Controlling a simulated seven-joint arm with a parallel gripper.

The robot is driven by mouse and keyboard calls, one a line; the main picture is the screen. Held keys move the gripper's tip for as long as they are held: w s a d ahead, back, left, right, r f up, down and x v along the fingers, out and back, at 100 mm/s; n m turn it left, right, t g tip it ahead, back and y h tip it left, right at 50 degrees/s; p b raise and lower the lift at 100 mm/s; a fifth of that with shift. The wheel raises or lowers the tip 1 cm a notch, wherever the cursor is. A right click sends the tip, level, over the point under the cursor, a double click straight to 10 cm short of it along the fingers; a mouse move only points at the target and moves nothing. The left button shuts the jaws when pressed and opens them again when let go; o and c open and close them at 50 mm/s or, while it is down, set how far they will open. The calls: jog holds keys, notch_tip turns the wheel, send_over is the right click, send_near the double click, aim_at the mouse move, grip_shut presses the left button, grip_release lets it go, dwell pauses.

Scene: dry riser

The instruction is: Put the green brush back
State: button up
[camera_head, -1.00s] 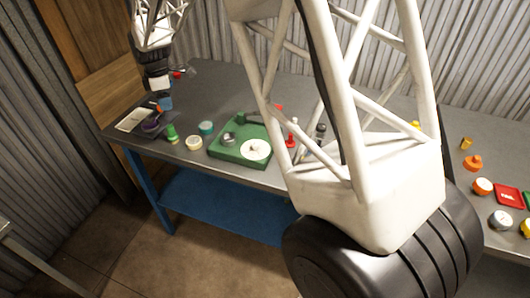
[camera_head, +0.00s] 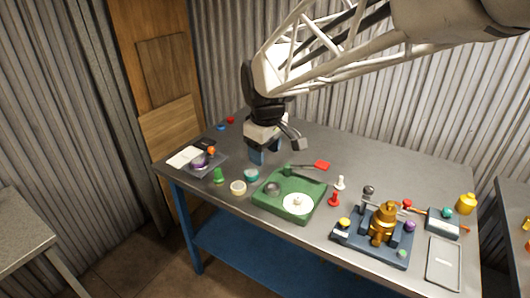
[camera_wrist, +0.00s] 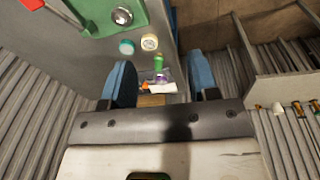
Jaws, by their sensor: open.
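A small upright green piece (camera_head: 218,175), which looks like the green brush, stands on the grey bench near its front left edge, beside a dark tray (camera_head: 216,166). Its bristles are too small to make out. In the wrist view the green piece (camera_wrist: 159,62) shows between my two blue fingers. My gripper (camera_head: 262,156) is above the bench, to the right of and behind the green piece, and apart from it. The fingers are spread in the wrist view (camera_wrist: 161,78) and hold nothing.
A teal round piece (camera_head: 251,175) and a cream one (camera_head: 238,188) lie between the green piece and a green fixture (camera_head: 318,190). A dark fixture with a brass part (camera_head: 383,225) stands at the right. Red and white pegs stand between the fixtures.

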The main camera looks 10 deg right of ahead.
jog(key=s+d+f+m, duration=0.1)
jog(key=s+m, duration=0.3)
jog(key=s, duration=0.7)
jog(key=s+d+f+m+t, duration=0.1)
jog(key=s+d+m, duration=0.2)
jog(key=s, duration=0.7)
jog(key=shift+s+d+m, duration=0.3)
jog(key=shift+s+m, duration=0.1)
jog(key=shift+m, duration=0.1)
jog(key=shift+o, duration=0.2)
jog(key=shift+r, duration=0.1)
